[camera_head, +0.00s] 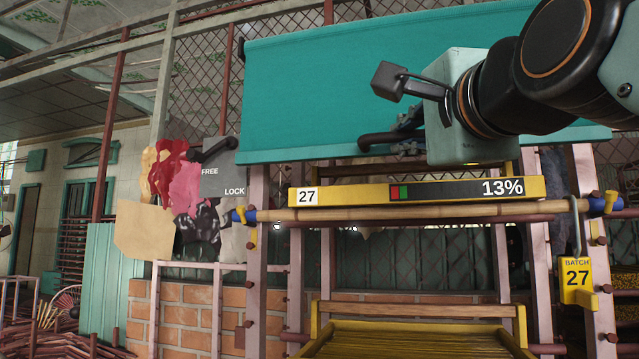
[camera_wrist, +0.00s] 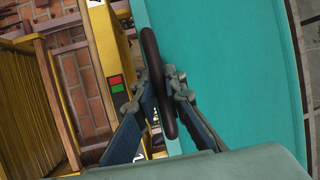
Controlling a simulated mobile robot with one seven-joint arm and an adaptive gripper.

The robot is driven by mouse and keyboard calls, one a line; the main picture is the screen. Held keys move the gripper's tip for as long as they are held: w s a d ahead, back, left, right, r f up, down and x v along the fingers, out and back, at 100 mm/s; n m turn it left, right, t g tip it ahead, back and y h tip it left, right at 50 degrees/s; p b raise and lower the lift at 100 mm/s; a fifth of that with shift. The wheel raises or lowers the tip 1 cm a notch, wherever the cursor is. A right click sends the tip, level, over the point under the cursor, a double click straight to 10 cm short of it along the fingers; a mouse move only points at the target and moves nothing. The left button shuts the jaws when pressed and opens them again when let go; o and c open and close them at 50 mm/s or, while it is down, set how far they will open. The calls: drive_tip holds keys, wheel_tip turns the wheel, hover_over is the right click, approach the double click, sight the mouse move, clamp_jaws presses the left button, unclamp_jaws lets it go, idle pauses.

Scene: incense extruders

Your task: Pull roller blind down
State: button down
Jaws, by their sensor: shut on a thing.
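The teal roller blind (camera_head: 310,90) hangs across the top of the frame, partly lowered, and its lower edge shows above the yellow bar. A dark pull handle (camera_head: 378,139) sits near that edge. My gripper (camera_head: 408,140) is shut on the handle. In the wrist view, the dark handle (camera_wrist: 150,50) passes between the fingers of my gripper (camera_wrist: 164,88), with the blind (camera_wrist: 230,80) to the right. The far finger contact is partly hidden by my wrist in the head view.
A yellow bar (camera_head: 345,194) below the blind carries a display (camera_head: 450,191) reading 13%. A bamboo pole (camera_head: 400,213) runs beneath it. A grey FREE/LOCK plate (camera_head: 223,180) with a dark lever (camera_head: 212,150) near FREE is at left.

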wheel_tip(320, 180, down, 9)
drive_tip(key=b, duration=0.7)
drive_tip(key=shift+f, duration=0.15)
drive_tip(key=c, duration=2)
unclamp_jaws()
drive_tip(key=shift+o, duration=0.2)
drive_tip(key=v, duration=1.2)
